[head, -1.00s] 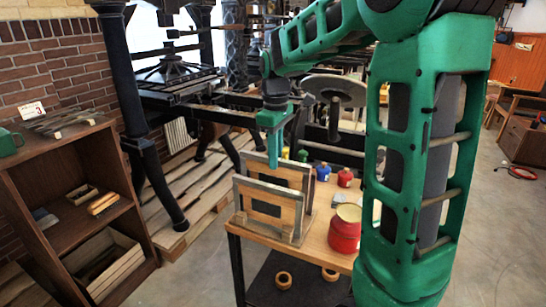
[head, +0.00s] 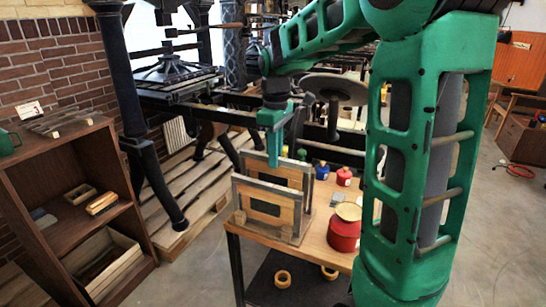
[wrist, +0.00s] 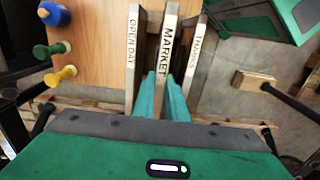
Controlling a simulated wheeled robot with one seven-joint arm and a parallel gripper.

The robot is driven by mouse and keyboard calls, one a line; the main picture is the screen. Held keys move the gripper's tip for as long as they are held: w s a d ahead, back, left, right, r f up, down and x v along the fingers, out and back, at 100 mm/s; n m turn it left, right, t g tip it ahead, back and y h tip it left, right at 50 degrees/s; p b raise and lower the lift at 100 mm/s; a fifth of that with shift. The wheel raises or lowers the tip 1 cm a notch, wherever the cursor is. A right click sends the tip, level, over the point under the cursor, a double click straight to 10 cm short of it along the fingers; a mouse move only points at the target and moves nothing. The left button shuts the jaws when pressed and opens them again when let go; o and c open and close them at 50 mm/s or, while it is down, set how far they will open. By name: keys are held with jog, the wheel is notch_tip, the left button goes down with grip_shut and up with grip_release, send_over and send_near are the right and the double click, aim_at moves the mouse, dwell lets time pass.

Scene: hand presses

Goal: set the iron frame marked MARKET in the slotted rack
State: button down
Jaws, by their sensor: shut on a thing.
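The frame marked MARKET (wrist: 167,45) stands upright between a frame marked OPEN DAY (wrist: 133,50) on its left and a third frame (wrist: 197,55) on its right, whose lettering is only partly readable. My gripper (wrist: 166,95) is shut on the top edge of the MARKET frame. In the head view my gripper (head: 274,150) reaches down from above to the upright frames. The nearest frame (head: 268,209) has a dark panel and hides most of those behind it. A wooden rack (head: 289,237) shows at their feet. Its slots and the MARKET frame's lower edge are hidden.
The table (head: 318,246) also bears a red can (head: 344,232) with a tan lid, and blue, red and green small items near its far side. A brown shelf (head: 75,235) stands at left. Dark presses (head: 175,75) stand behind. Open floor lies in front.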

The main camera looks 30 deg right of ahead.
aim_at(275, 174)
jog(key=shift+s+f, duration=0.1)
jog(key=shift+f, duration=2.85)
dwell(1.7)
jog(key=c, duration=1.7)
grip_release()
jog(key=shift+o, duration=0.6)
jog(key=shift+r, duration=0.2)
jog(key=shift+r, duration=2.05)
jog(key=shift+r, duration=2.05)
